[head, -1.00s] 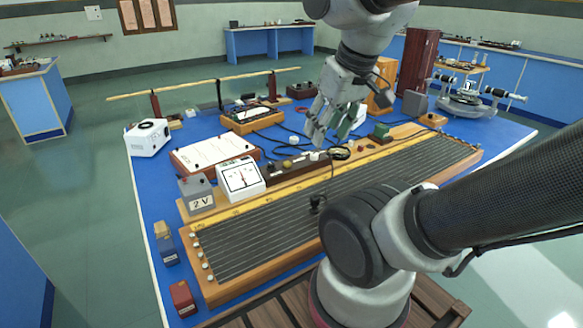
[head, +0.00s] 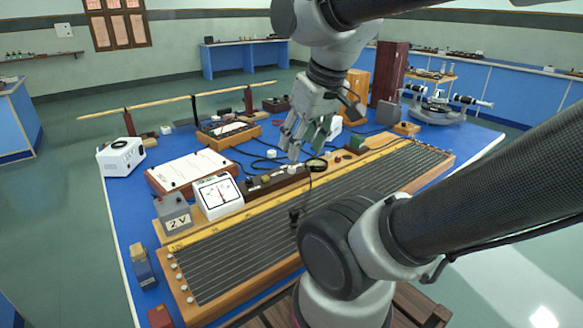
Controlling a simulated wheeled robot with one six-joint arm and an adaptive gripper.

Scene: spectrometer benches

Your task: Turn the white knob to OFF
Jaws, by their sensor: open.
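A white box-shaped device (head: 121,156) stands at the far left corner of the blue bench. A dark round detail shows on its top, but I cannot make out a white knob or any OFF marking on it. My gripper (head: 303,145) points down over the middle of the bench, well to the right of this device. Its fingers are apart and I see nothing between them. It hides part of a pale object (head: 334,129) behind it.
A long wire board (head: 330,215) fills the bench front. Behind it stand a white meter (head: 218,196), a grey 2V cell (head: 173,213) and a paper-topped board (head: 190,172). A long wooden rod (head: 170,103) on posts spans the back. Black cables lie mid-bench.

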